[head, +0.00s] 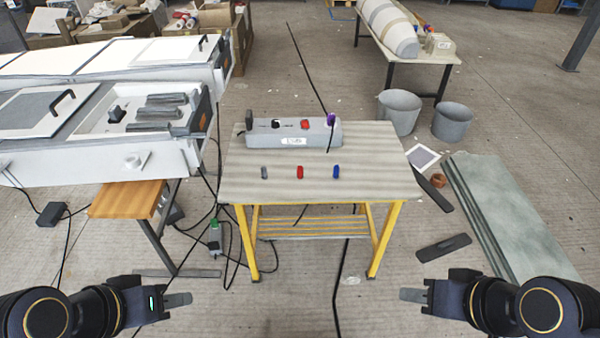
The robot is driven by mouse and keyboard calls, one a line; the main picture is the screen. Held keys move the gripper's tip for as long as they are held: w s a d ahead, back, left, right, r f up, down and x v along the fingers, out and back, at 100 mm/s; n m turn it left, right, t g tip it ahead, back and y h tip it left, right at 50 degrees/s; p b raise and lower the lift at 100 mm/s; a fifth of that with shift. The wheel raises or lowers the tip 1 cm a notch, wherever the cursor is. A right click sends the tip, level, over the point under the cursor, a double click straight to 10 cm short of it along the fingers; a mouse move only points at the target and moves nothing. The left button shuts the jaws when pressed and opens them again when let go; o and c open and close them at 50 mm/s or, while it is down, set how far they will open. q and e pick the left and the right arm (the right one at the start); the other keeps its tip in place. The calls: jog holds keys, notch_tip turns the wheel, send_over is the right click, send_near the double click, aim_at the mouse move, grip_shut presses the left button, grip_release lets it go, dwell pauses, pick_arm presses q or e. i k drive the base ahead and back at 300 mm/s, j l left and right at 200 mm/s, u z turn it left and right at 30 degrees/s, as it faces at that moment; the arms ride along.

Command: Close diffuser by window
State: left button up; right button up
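No window shows, and I cannot tell for sure which part is the diffuser. Two long white box units stand at the left. The near unit (95,165) has a flat panel (25,112) with a black handle (62,101). Right of that panel an open compartment shows grey bars (163,113) and a black knob (116,114). The far unit (75,62) has a pale panel (165,51) with a handle near its right end. My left gripper (180,299) and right gripper (411,295) are low in front, apart from everything; their finger opening is not clear.
A yellow-legged table (375,175) stands ahead with a grey switch box (293,133) and small coloured plugs on it. Cables lie on the floor left of it. Buckets (400,110) and stacked boards (510,215) are at right. Floor directly ahead is mostly clear.

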aim_at(38, 111)
jog(key=j+u, duration=0.1)
jog(key=u, duration=1.4)
jog(key=i+j, duration=0.1)
jog(key=i, duration=0.25)
jog(key=i+j+z, duration=0.15)
jog(key=i, duration=0.15)
